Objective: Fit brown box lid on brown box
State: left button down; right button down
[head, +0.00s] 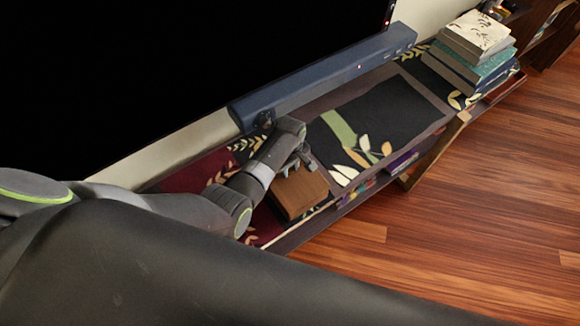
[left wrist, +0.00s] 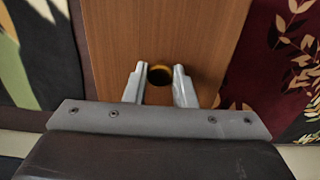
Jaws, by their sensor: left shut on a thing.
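My left gripper (head: 299,163) reaches down over a brown wooden block shape, the brown box with its lid (head: 303,194), on the low shelf. In the left wrist view the brown box lid (left wrist: 165,30) is a flat wood-grained panel under the gripper. The left gripper (left wrist: 159,69) is shut on the lid's round dark knob (left wrist: 159,76), with one finger on each side. I cannot tell the seam between lid and box, or whether the lid is seated or slightly raised. My right gripper is not in view.
A long blue bar (head: 320,78) runs along the back of the shelf. A stack of books (head: 474,50) stands at the far right end. A dark leaf-patterned panel (head: 375,125) lies right of the box. The wooden floor (head: 480,200) in front is clear.

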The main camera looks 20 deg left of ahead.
aim_at(290, 170)
pick_arm(q)
jog(key=c, duration=1.1)
grip_release()
jog(key=shift+f, duration=0.1)
notch_tip(290, 170, up, 18)
jog(key=shift+f+b, duration=0.2)
jog(key=shift+b, duration=0.15)
jog(key=shift+f, duration=0.1)
